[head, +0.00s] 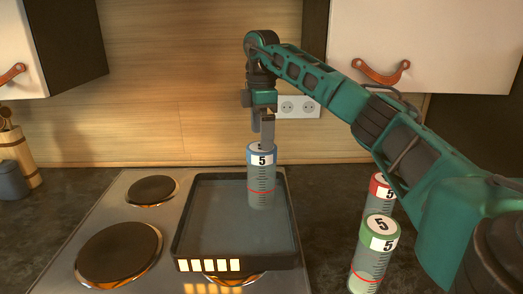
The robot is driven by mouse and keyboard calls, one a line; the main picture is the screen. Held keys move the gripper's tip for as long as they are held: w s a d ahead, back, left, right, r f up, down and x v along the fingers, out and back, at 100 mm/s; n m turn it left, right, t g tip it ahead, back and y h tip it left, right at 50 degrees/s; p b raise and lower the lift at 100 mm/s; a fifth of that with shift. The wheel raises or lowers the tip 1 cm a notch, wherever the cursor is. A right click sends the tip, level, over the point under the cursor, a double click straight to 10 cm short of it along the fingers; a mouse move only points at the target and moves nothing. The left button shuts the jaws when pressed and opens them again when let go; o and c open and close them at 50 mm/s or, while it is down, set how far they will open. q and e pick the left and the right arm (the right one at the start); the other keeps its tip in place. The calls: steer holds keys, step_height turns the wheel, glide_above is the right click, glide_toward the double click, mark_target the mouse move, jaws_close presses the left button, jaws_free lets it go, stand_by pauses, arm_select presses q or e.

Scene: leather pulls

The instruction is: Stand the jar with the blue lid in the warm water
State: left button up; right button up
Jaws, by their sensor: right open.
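The jar with the blue lid (261,178) stands upright in the dark square pan of water (184,230), toward its back right. The jar's lower part looks dimmed by the water. My right gripper (263,137) points down right at the lid of this jar. Its jaws are open, and the lid's top edge meets the fingertips in the picture; whether they touch cannot be told. My left gripper is out of view.
The pan sits on a steel hob with hotplates (118,254) on its left. A green-lidded jar (374,255) and a red-lidded jar (379,196) stand on the dark counter at right, near my right arm. A wooden utensil holder (20,158) stands far left.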

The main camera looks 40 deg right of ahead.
steer(key=shift+r, duration=2)
